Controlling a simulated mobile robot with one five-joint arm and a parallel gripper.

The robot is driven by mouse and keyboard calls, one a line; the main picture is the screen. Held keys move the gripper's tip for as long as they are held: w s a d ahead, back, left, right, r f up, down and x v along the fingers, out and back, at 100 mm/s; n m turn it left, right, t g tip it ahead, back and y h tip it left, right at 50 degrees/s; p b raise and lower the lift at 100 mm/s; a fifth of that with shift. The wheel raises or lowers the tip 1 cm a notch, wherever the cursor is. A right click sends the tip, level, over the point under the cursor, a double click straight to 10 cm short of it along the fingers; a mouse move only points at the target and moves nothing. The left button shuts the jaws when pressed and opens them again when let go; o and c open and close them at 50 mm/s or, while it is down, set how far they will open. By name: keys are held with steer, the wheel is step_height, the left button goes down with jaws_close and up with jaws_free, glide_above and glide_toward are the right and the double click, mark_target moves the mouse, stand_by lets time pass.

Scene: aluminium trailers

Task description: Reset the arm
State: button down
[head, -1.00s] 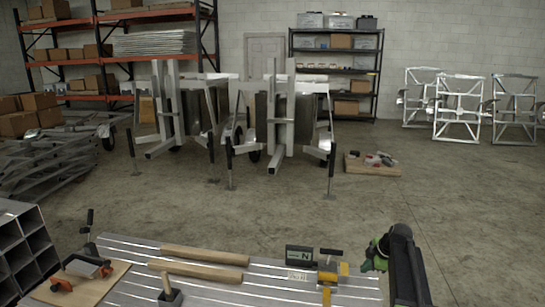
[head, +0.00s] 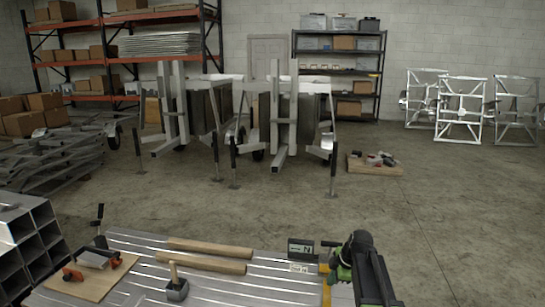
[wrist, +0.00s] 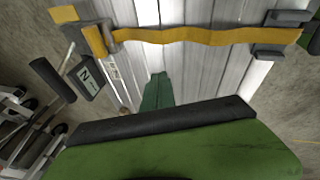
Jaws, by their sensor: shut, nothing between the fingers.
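My arm is in the lower right of the head view, black with green parts, over the right end of the slatted metal table (head: 215,283). My gripper (wrist: 157,90) shows in the wrist view as a green tip pointing at the bright slats. It is shut and empty. In the head view the green part of my gripper (head: 340,265) is beside a yellow strap (head: 325,285). That yellow strap (wrist: 200,35) also crosses the table in the wrist view, beyond the gripper tip. Whether the gripper touches the table cannot be told.
A small box marked N (head: 301,248), two wooden rods (head: 205,265), a mallet (head: 176,288) and a board with an orange-handled tool (head: 95,275) lie on the table. Square metal tubes (head: 30,235) are at left. Trailers (head: 285,110) stand behind. Open floor lies between.

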steer(key=s+a+f+m+g+h, duration=0.1)
steer(key=s+a+m+g, duration=0.1)
steer(key=s+m, duration=0.75)
steer(key=s+a+f+m+g+h, duration=0.1)
steer(key=s+a+m+h, duration=0.1)
steer(key=s+m, duration=0.7)
step_height(320, 180, up, 18)
steer(key=p, duration=1.7)
steer(key=shift+s+a+n+p, duration=0.2)
steer(key=shift+s+n+p, duration=0.15)
steer(key=shift+n+p, duration=0.1)
